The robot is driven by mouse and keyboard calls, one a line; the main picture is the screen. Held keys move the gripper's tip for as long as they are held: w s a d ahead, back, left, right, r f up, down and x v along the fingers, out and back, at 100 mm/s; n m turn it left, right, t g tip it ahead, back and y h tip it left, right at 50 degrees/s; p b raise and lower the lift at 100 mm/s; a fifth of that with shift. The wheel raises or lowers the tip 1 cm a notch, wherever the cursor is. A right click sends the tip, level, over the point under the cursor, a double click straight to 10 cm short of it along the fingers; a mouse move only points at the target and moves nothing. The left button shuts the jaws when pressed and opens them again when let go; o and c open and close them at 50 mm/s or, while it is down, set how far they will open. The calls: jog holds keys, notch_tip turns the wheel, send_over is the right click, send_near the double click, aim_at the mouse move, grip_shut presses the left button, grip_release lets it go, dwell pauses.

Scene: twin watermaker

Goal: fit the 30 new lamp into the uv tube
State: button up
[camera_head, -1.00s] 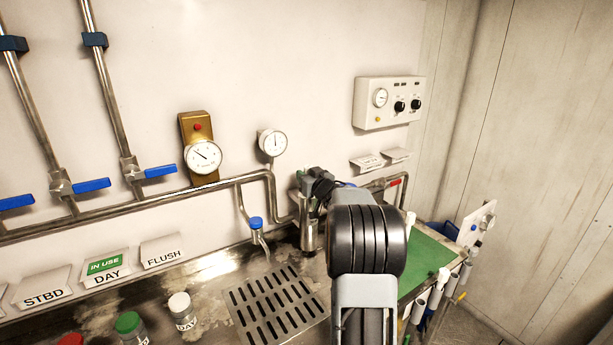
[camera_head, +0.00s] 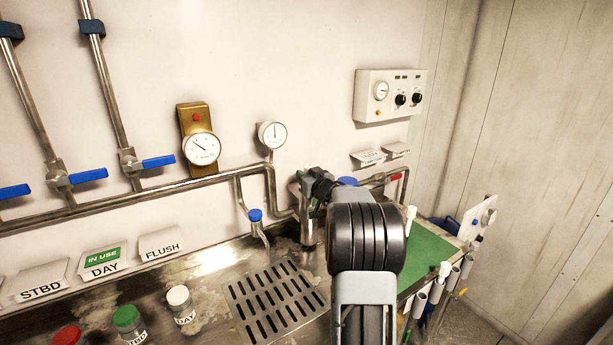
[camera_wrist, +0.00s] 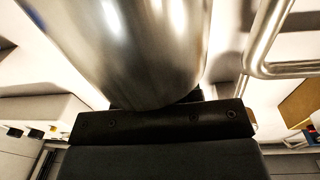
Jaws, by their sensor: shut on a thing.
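A steel upright cylinder, by its look the uv tube (camera_head: 308,230), stands at the back of the sink, partly behind my arm. In the wrist view a large, shiny steel cylinder (camera_wrist: 145,45) fills the upper middle, and its near end meets my dark gripper (camera_wrist: 160,125). My gripper is at the top of the steel cylinder in the head view, mostly hidden by my wrist. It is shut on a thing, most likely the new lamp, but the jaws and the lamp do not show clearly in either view.
Pipes with blue-handled valves and gauges (camera_head: 201,149) line the wall. A drain grate (camera_head: 273,303) and capped bottles (camera_head: 127,319) are at front left. A green mat (camera_head: 428,252) and a rack of white tubes (camera_head: 440,285) lie to the right.

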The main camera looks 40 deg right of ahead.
jog(key=shift+f, duration=0.3)
jog(key=o, duration=0.9)
jog(key=shift+c, duration=0.2)
jog(key=shift+s, duration=0.1)
jog(key=s+a+b, duration=0.1)
jog(key=s+b, duration=0.1)
jog(key=s, duration=1.1)
jog(key=shift+s+a, duration=0.3)
